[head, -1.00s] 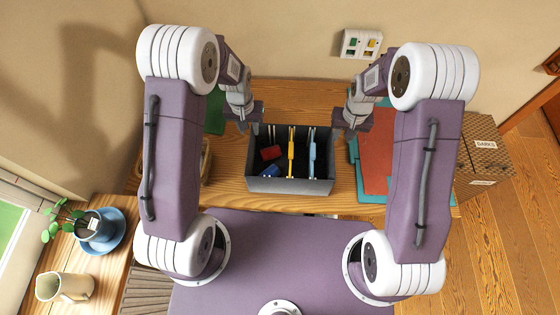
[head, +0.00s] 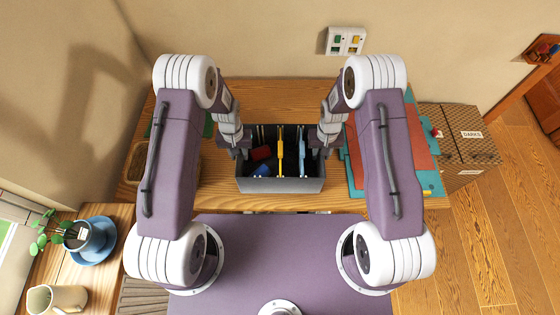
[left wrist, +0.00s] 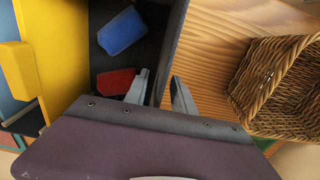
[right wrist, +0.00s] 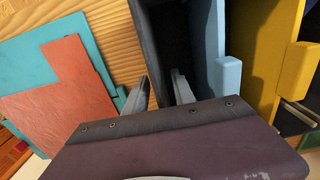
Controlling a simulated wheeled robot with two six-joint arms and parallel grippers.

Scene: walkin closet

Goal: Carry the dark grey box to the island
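The dark grey box (head: 281,186) stands upright on the wooden surface, with yellow and light blue upright dividers and red and blue items inside. My left gripper (head: 237,153) is at the box's left wall. In the left wrist view its fingers (left wrist: 160,92) are apart, one inside the box and one outside, with the wall between them. My right gripper (head: 321,152) is at the right wall. In the right wrist view its fingers (right wrist: 160,92) also straddle the wall with gaps showing. The island cannot be made out.
A wicker basket (left wrist: 265,85) stands left of the box. Teal and orange-red flat items (head: 405,150) lie to its right. A patterned box labelled DARKS (head: 466,150) is farther right. A plant pot (head: 88,240) and a cream jug (head: 57,299) stand at lower left.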

